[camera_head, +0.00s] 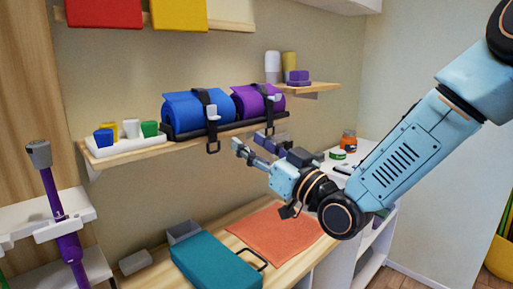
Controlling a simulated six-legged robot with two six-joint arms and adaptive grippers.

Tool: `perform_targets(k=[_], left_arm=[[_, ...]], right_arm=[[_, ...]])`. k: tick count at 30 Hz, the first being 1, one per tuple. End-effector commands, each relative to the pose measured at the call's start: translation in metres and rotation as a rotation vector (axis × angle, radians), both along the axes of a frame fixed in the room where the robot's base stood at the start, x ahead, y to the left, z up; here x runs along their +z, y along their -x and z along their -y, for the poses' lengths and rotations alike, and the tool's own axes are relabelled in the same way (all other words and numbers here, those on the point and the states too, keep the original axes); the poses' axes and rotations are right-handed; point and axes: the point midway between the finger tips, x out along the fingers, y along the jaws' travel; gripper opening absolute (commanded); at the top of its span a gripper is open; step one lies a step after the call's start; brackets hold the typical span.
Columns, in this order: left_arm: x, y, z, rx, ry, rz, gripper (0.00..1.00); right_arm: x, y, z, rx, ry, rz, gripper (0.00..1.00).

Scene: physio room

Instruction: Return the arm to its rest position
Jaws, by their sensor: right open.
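My right arm comes in from the upper right in the head view. Its right gripper (252,146) is open and empty, with its fingers pointing left toward the wall. It appears just below the shelf with the rolled mats and above the orange mat on the wooden counter. Part of the counter's far end is hidden behind the arm. My left gripper is not in view.
A shelf (130,155) holds a blue rolled mat (185,112), a purple rolled mat (257,102) and a white tray with small cups. Below, the counter holds a teal case (212,262) and an orange mat (275,235). A purple crutch (62,215) stands left.

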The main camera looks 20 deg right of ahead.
Motion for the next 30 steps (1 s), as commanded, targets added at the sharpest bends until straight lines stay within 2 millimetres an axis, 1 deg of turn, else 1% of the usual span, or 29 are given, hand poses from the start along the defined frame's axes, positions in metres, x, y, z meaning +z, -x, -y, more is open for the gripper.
perform_targets(k=[3,7,21,23,25,26,29,30], left_arm=[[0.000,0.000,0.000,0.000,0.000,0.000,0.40],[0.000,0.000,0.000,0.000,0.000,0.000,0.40],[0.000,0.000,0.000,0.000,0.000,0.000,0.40],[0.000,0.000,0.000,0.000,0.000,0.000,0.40],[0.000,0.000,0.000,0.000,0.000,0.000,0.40],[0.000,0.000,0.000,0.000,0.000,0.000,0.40],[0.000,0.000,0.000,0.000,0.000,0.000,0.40],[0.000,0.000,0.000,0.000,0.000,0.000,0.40]], right_arm=[[-0.001,0.006,0.002,0.000,-0.002,0.000,0.47],[-0.002,0.009,0.002,0.001,0.000,0.001,0.47],[-0.002,0.009,0.002,0.001,-0.002,-0.001,0.47],[-0.006,0.008,0.002,0.005,-0.007,-0.020,0.47],[-0.020,0.005,0.006,-0.013,-0.028,-0.093,0.47],[-0.030,0.003,0.008,-0.027,-0.045,-0.147,0.47],[-0.090,0.006,0.008,-0.073,-0.065,-0.376,0.47],[-0.117,0.011,0.007,-0.090,-0.066,-0.464,0.47]])
